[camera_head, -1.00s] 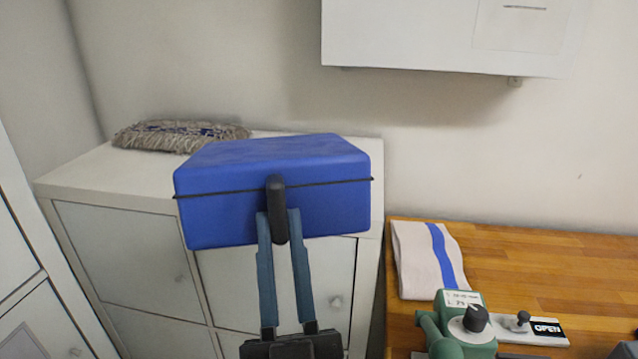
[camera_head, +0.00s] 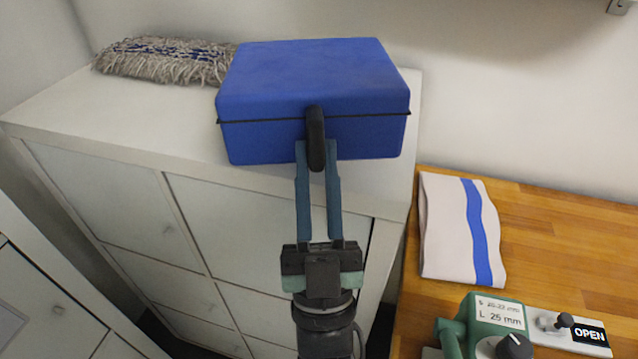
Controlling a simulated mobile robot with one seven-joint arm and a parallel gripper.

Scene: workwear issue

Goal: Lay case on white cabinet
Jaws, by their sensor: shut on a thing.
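The blue case (camera_head: 310,85) has a dark seam and a black handle (camera_head: 315,138) on its front side. My gripper (camera_head: 316,160) is shut on that handle, its two blue-grey fingers reaching up from below in the picture. The case is level and over the right part of the white cabinet's top (camera_head: 130,125), near its front edge. I cannot tell whether its underside touches the top. The cabinet has several closed white doors, and the case hides the right part of its top.
A grey fringed mop head (camera_head: 165,62) lies at the back left of the cabinet top, close to the case. At right, a wooden counter (camera_head: 560,215) holds a folded cloth with a blue stripe (camera_head: 455,228), a green device (camera_head: 490,325) and an OPEN sign (camera_head: 590,334).

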